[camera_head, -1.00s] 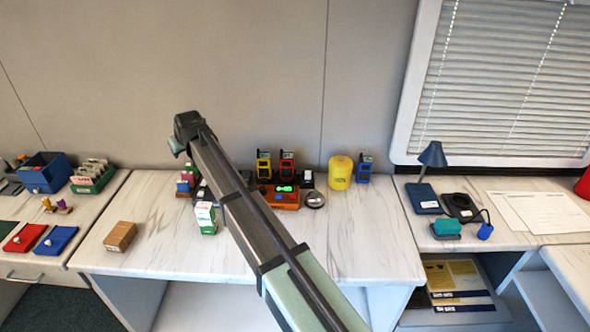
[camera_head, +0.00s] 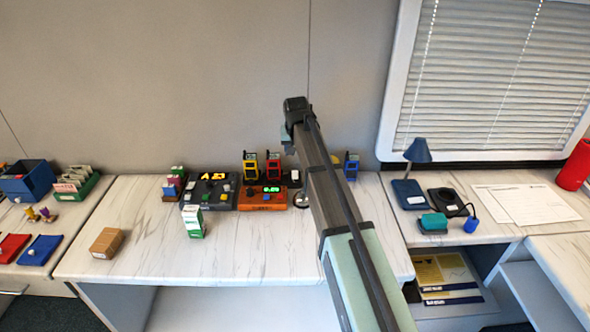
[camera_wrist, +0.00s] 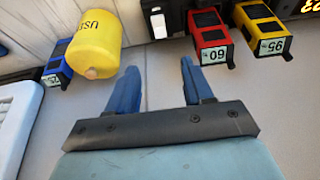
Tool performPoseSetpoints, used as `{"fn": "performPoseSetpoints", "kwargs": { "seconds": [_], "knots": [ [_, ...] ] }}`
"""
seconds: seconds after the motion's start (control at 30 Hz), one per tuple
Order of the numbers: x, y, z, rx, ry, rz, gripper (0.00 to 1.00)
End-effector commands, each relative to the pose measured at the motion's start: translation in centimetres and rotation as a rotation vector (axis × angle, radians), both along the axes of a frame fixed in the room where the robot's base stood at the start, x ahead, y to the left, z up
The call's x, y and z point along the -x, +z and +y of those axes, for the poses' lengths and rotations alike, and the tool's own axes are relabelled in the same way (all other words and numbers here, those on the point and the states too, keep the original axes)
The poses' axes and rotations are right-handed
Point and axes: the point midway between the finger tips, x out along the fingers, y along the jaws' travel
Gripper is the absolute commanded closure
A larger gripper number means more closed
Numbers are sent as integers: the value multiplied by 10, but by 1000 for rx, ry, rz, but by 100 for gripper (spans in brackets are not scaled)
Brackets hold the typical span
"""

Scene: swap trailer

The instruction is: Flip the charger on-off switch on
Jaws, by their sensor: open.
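A small black box (camera_head: 292,181) stands at the back of the middle table, right of the red handset. In the wrist view, the black box (camera_wrist: 163,8) is cut off by the top edge and carries a white rocker switch (camera_wrist: 158,26). It may be the charger switch; I cannot read its position. My gripper (camera_wrist: 158,82) is open and empty, with two blue fingers apart. The switch lies beyond the fingertips, roughly between them in the picture, and nothing touches it. In the head view, my arm hides part of the table to the right of the box.
A red handset (camera_wrist: 210,36) and a yellow handset (camera_wrist: 262,30) stand beside the box. A yellow jar (camera_wrist: 95,42) and a blue handset (camera_wrist: 57,68) are on its other side. An orange unit (camera_head: 256,204) and a black unit with yellow display (camera_head: 210,203) sit nearby.

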Motion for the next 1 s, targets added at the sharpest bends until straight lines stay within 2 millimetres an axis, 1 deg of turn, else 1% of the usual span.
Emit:
{"fn": "performPoseSetpoints", "kwargs": {
  "seconds": [0.17,0.5,0.7,0.9,1.0],
  "knots": [
    [-9,-20,1,0,1,0,49],
    [-32,-76,1,1,2,1,49],
    [-43,-103,1,1,3,0,49],
    [-50,-118,1,0,3,-1,49],
    [-51,-122,1,0,3,-1,49]
  ]
}}
